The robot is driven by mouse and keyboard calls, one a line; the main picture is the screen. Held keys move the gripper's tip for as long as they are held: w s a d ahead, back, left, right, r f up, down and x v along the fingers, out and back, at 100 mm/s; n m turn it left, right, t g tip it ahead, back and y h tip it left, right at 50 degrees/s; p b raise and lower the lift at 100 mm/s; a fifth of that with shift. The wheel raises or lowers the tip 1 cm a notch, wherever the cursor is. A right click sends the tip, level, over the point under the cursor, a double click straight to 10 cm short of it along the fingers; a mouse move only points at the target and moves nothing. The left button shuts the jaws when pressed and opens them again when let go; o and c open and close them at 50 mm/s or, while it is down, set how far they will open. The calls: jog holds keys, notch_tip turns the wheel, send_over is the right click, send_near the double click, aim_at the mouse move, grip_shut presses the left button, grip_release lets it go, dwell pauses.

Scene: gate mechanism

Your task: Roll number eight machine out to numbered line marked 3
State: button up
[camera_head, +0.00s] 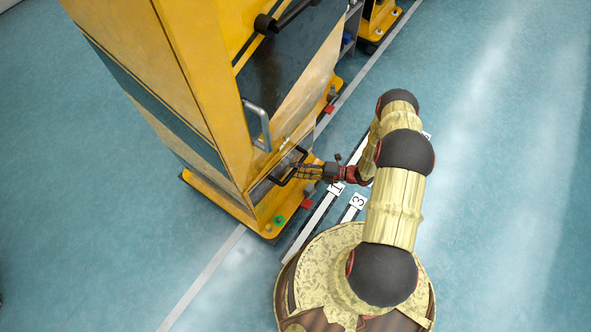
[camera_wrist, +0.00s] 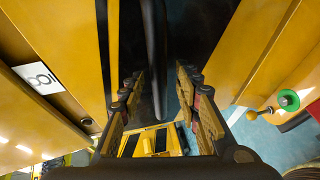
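The yellow machine (camera_head: 215,110) stands upright at the upper left in the head view. In the wrist view a white label (camera_wrist: 38,77) on it reads 8. A black bar handle (camera_head: 285,177) sticks out low on its front; a black bar (camera_wrist: 153,50) also shows in the wrist view. My gripper (camera_head: 300,171) is at this handle. In the wrist view its fingers (camera_wrist: 160,90) are apart, with the bar between them and gaps on both sides. The floor line marked 3 (camera_head: 358,201) lies beside the line marked 1 (camera_head: 336,187), partly hidden by my arm and base.
A second yellow machine (camera_head: 380,22) stands behind at the top. A long pale floor line (camera_head: 202,278) runs under the machines. A green knob (camera_head: 279,220) and a red part (camera_head: 306,203) are at the machine's base corner. The floor at right (camera_head: 510,180) is clear.

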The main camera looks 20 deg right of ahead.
jog(key=shift+w+a+f, duration=0.1)
jog(key=shift+w+a, duration=0.2)
jog(key=shift+a, duration=0.15)
jog(key=c, duration=0.8)
grip_shut()
